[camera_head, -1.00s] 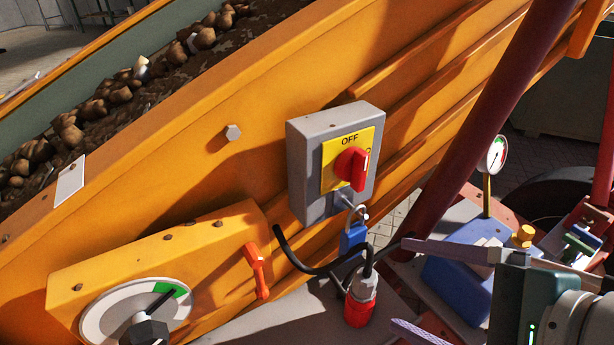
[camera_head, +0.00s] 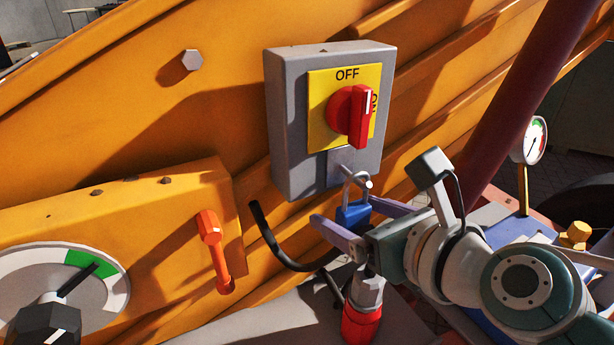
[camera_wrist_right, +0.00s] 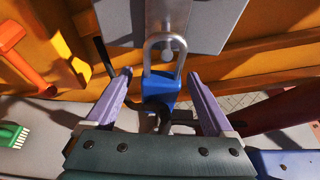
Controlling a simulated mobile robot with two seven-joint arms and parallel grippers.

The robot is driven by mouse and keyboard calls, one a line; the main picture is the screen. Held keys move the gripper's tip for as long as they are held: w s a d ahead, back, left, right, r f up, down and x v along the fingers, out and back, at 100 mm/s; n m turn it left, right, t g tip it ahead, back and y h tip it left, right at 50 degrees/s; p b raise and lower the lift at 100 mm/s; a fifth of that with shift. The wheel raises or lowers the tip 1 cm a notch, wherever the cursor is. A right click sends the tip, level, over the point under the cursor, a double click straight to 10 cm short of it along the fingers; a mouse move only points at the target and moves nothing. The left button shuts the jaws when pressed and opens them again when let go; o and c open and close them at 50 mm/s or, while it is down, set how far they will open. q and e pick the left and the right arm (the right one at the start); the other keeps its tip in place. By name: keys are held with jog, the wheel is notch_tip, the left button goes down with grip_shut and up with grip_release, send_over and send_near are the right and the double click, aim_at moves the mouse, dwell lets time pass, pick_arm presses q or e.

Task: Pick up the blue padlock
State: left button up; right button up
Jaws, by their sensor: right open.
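The blue padlock (camera_head: 352,214) hangs by its grey shackle from the tab below the grey switch box (camera_head: 285,130). It also shows in the right wrist view (camera_wrist_right: 160,88), body down, shackle up through the metal tab. My right gripper (camera_head: 345,218) is open, with one purple finger on each side of the padlock. In the right wrist view its fingers (camera_wrist_right: 162,82) flank the padlock with a gap on both sides. The padlock's lower end is partly hidden by the gripper in the head view. My left gripper is not in view.
A red rotary switch (camera_head: 350,115) on a yellow plate is above the padlock. A red plug (camera_head: 361,325) with a black cable is just below. An orange handle (camera_head: 213,250) and a dial (camera_head: 75,280) are at left. A gauge (camera_head: 534,140) stands at right.

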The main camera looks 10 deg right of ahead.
jog(key=b+x, duration=0.1)
jog(key=x, duration=0.2)
grip_shut()
dwell(0.7)
